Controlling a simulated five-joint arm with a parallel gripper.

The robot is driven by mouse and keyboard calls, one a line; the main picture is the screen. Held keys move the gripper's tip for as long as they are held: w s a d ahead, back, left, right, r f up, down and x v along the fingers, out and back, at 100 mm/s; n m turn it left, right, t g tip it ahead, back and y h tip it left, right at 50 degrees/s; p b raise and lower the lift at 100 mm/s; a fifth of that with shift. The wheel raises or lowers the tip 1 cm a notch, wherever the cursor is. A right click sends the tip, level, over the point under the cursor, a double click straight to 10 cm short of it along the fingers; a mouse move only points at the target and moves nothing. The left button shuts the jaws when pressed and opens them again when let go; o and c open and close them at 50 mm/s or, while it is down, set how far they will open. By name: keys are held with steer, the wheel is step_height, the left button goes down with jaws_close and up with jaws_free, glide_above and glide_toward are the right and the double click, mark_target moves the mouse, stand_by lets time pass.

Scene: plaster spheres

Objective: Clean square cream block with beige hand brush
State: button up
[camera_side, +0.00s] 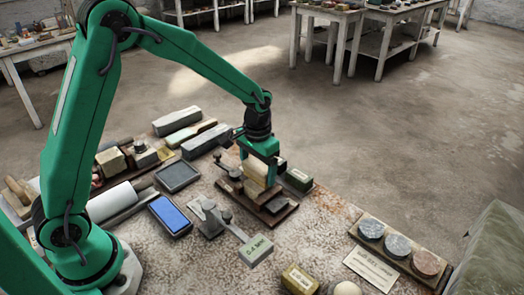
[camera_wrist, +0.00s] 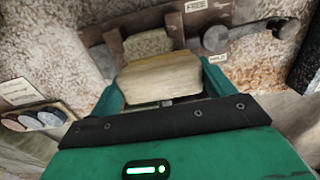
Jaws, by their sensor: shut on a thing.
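My gripper (camera_side: 257,158) points down over a brown wooden fixture (camera_side: 278,208) on the work table. It is shut on a beige wooden block-like piece, which looks like the hand brush (camera_side: 253,172). In the wrist view the brush (camera_wrist: 160,78) sits between the fingers of my gripper (camera_wrist: 163,88). Just beyond it, a rough cream block (camera_wrist: 148,43) sits in the fixture, between brown uprights. The brush hides part of this block, and I cannot tell whether the two touch. Any bristles are hidden.
A metal lever with a round knob (camera_wrist: 215,38) lies by the fixture, near small labels. A grey clamp (camera_side: 210,218), a blue pad (camera_side: 170,215) and a dark tray (camera_side: 177,176) are to the left. A rack of stone discs (camera_side: 398,247) lies right.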

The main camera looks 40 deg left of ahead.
steer(key=shift+d, duration=0.15)
steer(key=shift+d, duration=1)
steer(key=shift+a, duration=0.1)
steer(key=shift+a+r, duration=0.7)
steer(key=shift+a, duration=0.35)
steer(key=shift+f, duration=0.75)
stand_by(0.4)
steer(key=shift+a+r, duration=0.1)
steer(key=shift+a, duration=0.45)
steer(key=shift+a, duration=0.15)
